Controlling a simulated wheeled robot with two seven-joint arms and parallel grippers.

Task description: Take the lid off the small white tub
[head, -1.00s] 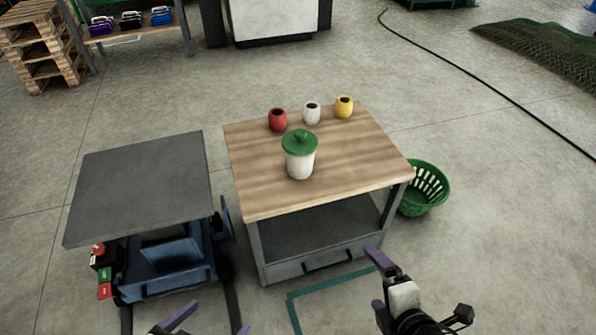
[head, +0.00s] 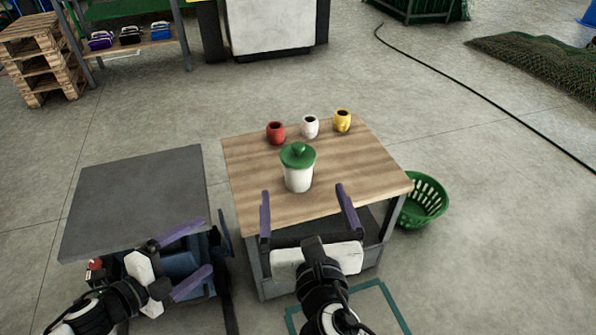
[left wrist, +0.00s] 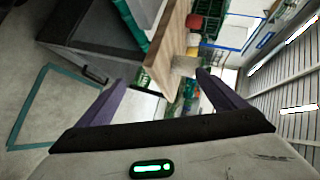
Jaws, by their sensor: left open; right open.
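The small white tub (head: 298,178) stands upright on the wooden table (head: 250,190), with its green knobbed lid (head: 297,155) on top. My right gripper (head: 303,192) is open and empty, its two purple fingers spread at the table's near edge, pointing toward the tub from the near side. My left gripper (head: 207,246) is open and empty, left of the table and over the blue cart, its fingers pointing right. In the left wrist view its fingers (left wrist: 158,90) are spread with nothing between them, and I cannot make out the tub there.
Red (head: 275,132), white (head: 310,126) and yellow (head: 342,120) cups stand behind the tub. A grey-topped cart (head: 135,195) is left of the table. A green basket (head: 424,200) stands on the floor at the right. The tabletop around the tub is mostly clear.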

